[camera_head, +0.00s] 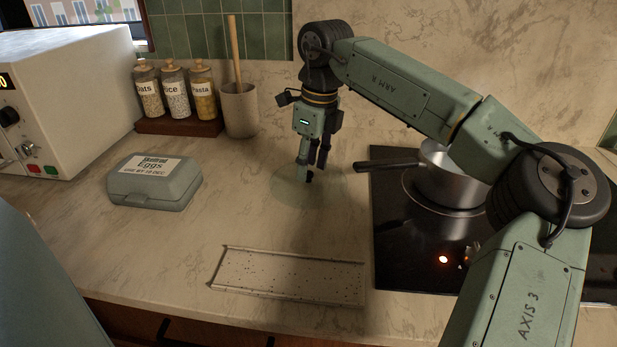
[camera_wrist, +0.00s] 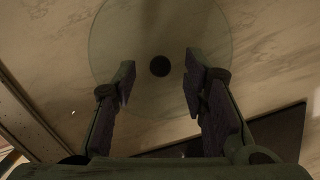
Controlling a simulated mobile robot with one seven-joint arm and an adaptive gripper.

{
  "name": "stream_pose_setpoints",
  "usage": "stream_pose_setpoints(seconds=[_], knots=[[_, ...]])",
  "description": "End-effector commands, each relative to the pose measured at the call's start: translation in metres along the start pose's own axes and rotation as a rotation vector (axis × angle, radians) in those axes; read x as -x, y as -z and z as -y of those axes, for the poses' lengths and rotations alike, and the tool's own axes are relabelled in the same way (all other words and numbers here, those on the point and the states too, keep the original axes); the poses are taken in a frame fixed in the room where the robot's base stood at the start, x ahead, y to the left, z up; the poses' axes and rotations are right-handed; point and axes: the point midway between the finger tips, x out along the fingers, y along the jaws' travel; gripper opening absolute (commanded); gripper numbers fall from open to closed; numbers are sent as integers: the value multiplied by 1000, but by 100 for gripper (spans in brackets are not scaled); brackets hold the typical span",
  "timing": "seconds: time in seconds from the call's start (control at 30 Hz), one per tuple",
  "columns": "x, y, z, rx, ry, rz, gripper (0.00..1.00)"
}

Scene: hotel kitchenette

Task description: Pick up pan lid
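The pan lid (camera_head: 334,190) is a clear, faintly green glass disc lying on the marble counter, between the egg carton and the hob. In the wrist view the lid (camera_wrist: 191,37) is round with a dark knob (camera_wrist: 160,66) at its centre. My gripper (camera_head: 311,176) points down over the lid and partly hides it in the head view. In the wrist view my gripper (camera_wrist: 158,80) has its two fingers apart, with the knob between and slightly beyond the fingertips. Nothing is held. I cannot tell how far the fingertips are above the glass.
A pan (camera_head: 452,181) stands on the black hob (camera_head: 405,245), its handle pointing left near my gripper. A speckled tray (camera_head: 288,276) lies in front. An egg carton (camera_head: 154,182), jars (camera_head: 174,92), a utensil pot (camera_head: 239,112) and a microwave (camera_head: 65,95) are at left.

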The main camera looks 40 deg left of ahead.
Motion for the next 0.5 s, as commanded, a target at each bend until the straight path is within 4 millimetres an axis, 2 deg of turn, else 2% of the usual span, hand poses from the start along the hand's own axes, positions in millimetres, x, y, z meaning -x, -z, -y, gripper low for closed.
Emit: stream_pose_setpoints(seconds=[0.13,0.37,0.5], knots=[[-14,0,0,0,1,0,40],[-17,0,0,0,2,0,40],[-17,0,0,0,2,0,32]])
